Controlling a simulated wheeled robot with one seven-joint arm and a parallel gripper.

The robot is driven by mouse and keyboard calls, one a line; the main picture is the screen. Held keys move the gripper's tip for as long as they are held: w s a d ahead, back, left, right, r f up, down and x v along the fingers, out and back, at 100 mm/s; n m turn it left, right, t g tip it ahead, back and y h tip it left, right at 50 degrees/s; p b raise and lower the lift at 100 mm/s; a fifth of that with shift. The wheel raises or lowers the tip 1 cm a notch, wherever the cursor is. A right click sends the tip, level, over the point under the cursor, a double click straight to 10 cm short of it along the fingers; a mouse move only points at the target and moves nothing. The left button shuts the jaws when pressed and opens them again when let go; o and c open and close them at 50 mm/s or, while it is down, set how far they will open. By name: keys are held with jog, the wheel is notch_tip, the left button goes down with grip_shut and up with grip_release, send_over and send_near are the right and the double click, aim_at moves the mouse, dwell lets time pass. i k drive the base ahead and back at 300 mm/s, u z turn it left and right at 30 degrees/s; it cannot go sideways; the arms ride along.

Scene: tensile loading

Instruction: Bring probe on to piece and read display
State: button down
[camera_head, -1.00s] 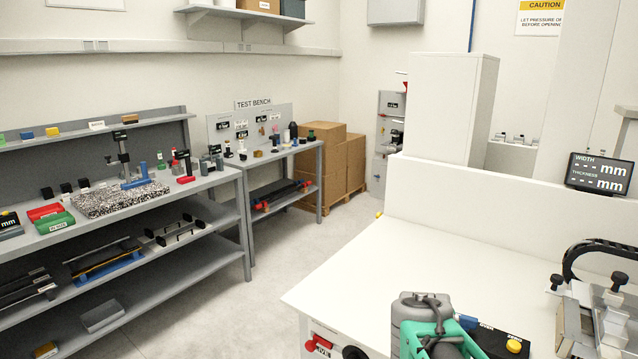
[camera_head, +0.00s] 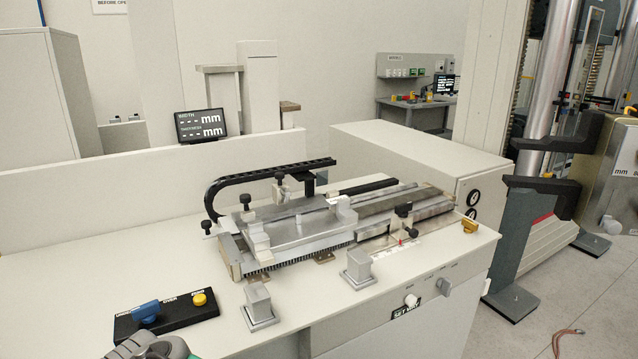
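The display (camera_head: 201,125) is a black panel behind the low white wall. It shows WIDTH and THICKNESS with dashes before "mm". A measuring fixture (camera_head: 300,235) with metal blocks, black knobs and a curved black cable chain (camera_head: 265,172) sits on the white bench. A black-topped clamp (camera_head: 403,212) stands on its right side. I cannot tell which part is the probe, and I cannot make out a separate piece. A grey and teal part of my arm shows at the bottom left edge. My gripper's fingers are not in view.
A black control box (camera_head: 166,318) with a blue lever and a yellow button lies at the front left. Two grey posts (camera_head: 258,303) stand at the bench's front edge. A white cabinet (camera_head: 420,165) is behind the fixture. A testing machine (camera_head: 540,200) stands at right. The left bench top is clear.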

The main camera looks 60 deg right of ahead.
aim_at(281, 193)
jog(key=z, duration=1.6)
